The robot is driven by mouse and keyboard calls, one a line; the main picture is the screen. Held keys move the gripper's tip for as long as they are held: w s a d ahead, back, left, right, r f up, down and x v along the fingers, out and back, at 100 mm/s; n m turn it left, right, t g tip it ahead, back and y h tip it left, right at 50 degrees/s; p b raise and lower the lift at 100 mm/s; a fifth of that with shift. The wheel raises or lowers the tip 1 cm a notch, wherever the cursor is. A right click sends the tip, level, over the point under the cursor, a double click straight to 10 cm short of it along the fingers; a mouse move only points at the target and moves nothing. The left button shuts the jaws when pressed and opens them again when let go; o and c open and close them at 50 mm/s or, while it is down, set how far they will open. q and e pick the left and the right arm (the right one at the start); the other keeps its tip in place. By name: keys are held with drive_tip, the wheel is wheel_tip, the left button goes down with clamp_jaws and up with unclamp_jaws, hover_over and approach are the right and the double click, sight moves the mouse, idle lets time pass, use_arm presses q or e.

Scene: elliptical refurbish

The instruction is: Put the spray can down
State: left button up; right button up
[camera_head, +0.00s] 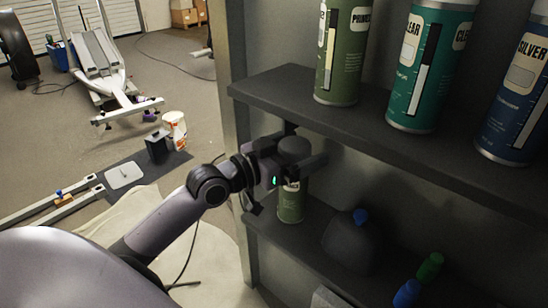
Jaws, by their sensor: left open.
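A small green spray can (291,208) stands upright on the lower shelf (268,232), near its left end. My left gripper (297,164) is open at the upper part of this can, just below the upper shelf. My right gripper is out of view.
The upper shelf (360,135) holds a green primer can (341,55), a teal clear can (428,65) and a blue silver can (517,100). Right of the small can are a dark jug (350,245), a blue-capped bottle (407,293) and a green-capped item (430,266). Clutter lies on the floor.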

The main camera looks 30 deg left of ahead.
use_arm(q)
drive_tip(key=v, duration=1.1)
drive_tip(key=s+f+g+y, duration=0.1)
drive_tip(key=f, duration=0.5)
drive_tip(key=s+d+f+n+g+y, duration=0.1)
drive_tip(key=f, duration=0.4)
drive_tip(key=s+d+f+n+y, duration=0.1)
drive_tip(key=s+f, duration=0.1)
drive_tip(key=f, duration=0.4)
drive_tip(key=shift+s+f+g+b, duration=0.1)
drive_tip(key=shift+f+g+b, duration=0.2)
drive_tip(key=shift+g, duration=0.1)
drive_tip(key=s+d+f+g, duration=0.1)
drive_tip(key=s+d+f, duration=0.2)
drive_tip(key=d+f, duration=0.1)
drive_tip(key=s+d+f+g+y, duration=0.1)
drive_tip(key=s+d+f+g, duration=0.1)
drive_tip(key=s+d+f, duration=0.2)
wheel_tip(320, 180, down, 4)
drive_tip(key=shift+d+r+g, duration=0.2)
drive_tip(key=shift+g, duration=0.1)
drive_tip(key=shift+s, duration=0.1)
